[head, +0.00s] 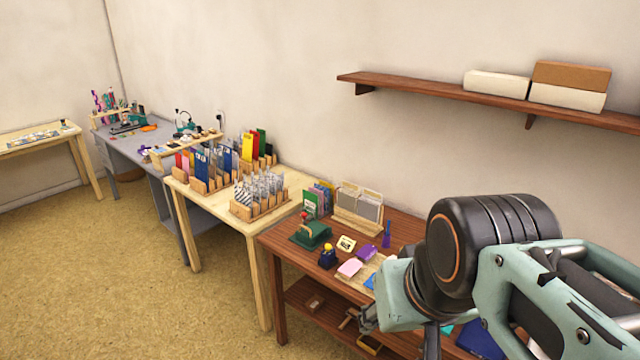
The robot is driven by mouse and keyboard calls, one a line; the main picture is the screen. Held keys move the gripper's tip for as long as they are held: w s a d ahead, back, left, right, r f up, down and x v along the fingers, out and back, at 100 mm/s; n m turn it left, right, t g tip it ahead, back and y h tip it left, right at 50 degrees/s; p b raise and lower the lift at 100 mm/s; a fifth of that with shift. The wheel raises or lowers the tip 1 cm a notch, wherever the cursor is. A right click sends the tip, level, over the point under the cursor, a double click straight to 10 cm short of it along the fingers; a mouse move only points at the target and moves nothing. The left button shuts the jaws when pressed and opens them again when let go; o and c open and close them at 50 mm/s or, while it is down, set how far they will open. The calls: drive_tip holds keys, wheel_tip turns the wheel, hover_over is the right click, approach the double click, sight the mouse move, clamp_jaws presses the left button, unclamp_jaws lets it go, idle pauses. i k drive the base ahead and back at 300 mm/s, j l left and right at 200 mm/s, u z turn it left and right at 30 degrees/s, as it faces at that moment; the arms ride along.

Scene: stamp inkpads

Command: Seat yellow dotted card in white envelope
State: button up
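I cannot single out the yellow dotted card or the white envelope for certain at this distance. A small pale yellow card (346,243) with dark marks stands on the dark wooden table, and a larger plain yellow piece (247,147) stands in a rack on the pale table. Pale grey and whitish flat pieces (368,207) stand in a wooden holder at the back of the dark table. My arm fills the lower right. Dark parts that may be my gripper (432,338) show at the bottom edge; its fingers are not clear, nor whether it holds anything.
The dark wooden table (283,243) also carries a green stamp device (310,235), pink and purple pads (350,268) and a purple stamp (386,235). Wooden racks (259,208) crowd the pale table. A wall shelf (430,89) holds boxes. The floor at left is clear.

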sight(369, 210)
drive_tip(key=i+j+z, duration=0.45)
drive_tip(key=i+j, duration=1)
